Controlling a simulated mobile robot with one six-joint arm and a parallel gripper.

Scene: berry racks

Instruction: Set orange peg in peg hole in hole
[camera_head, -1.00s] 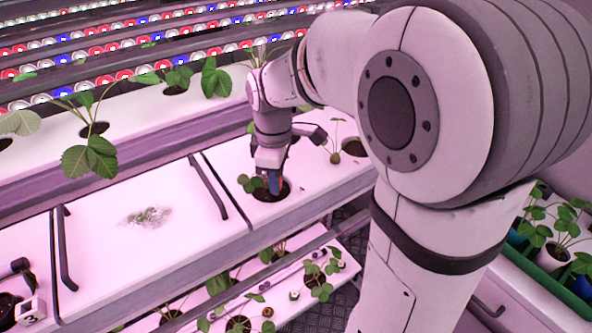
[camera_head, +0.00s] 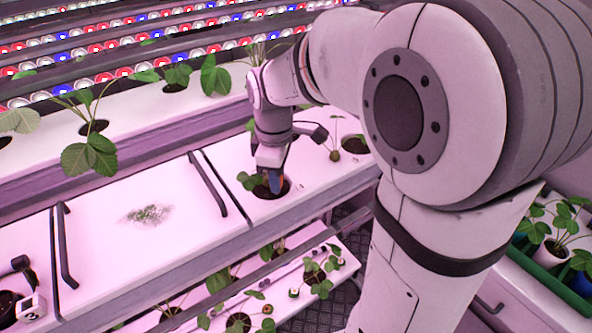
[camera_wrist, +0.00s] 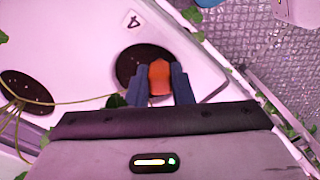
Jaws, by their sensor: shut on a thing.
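The orange peg (camera_wrist: 159,78) is between the two blue fingers of my gripper (camera_wrist: 160,84) in the wrist view, which are shut on it. The peg's tip lies over the dark round hole (camera_wrist: 128,62) marked with a 4, toward its right side. I cannot tell how deep the peg is. In the head view my gripper (camera_head: 273,184) points down at the hole (camera_head: 262,192) in the white rack panel, and only a bit of orange shows between the fingers. Green leaves stand close to the left of the fingers.
Another dark hole (camera_wrist: 27,90) with a thin stem lies to the left in the wrist view. A panel with black handles (camera_head: 150,215) and a patch of green bits is left of the hole. Plants fill the upper row and the lower shelf (camera_head: 300,285).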

